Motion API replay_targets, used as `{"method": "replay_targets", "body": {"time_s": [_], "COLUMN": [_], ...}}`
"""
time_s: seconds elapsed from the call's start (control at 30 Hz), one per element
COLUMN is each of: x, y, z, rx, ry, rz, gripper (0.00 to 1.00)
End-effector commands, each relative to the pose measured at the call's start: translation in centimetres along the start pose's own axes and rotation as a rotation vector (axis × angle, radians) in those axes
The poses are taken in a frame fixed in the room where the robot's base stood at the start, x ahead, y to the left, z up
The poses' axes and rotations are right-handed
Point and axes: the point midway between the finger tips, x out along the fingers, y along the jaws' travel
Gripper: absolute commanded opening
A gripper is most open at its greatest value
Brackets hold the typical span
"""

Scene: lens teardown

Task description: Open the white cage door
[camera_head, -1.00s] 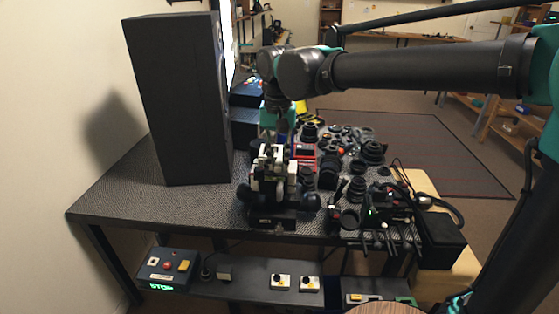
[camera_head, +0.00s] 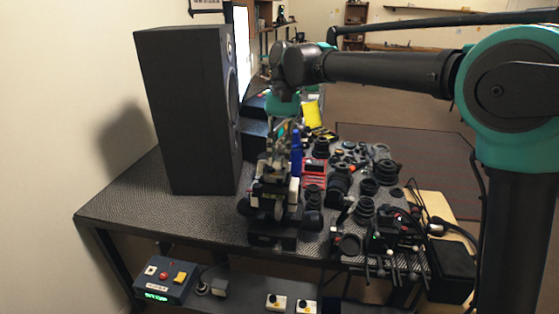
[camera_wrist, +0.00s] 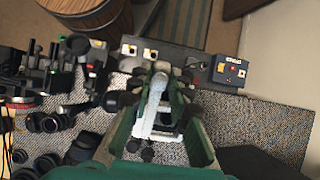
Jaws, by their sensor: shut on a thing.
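My gripper (camera_head: 281,138) points down from the teal wrist, over the black-and-white microscope-like device (camera_head: 268,238) on the table. In the wrist view its green fingers (camera_wrist: 160,135) stand either side of a pale, whitish part (camera_wrist: 153,106) of that device. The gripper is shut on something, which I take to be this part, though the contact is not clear. No white cage door can be made out in either view. A dark part of the device lies behind the whitish part in the wrist view.
A tall black speaker (camera_head: 186,110) stands left of the device. Lenses (camera_head: 381,172) and other small parts crowd the table to the right. A control box with buttons (camera_head: 166,282) sits on the lower shelf. The table's left end (camera_head: 130,195) is clear.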

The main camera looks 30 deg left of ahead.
Motion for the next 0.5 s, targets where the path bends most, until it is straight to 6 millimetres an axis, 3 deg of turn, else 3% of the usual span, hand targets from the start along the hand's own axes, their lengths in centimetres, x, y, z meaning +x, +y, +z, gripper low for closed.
{"method": "replay_targets", "body": {"time_s": [0.5], "x": [-0.39], "y": [0.03], "z": [-0.10], "rx": [0.000], "ry": [-0.034], "rz": [0.000], "gripper": [0.00]}}
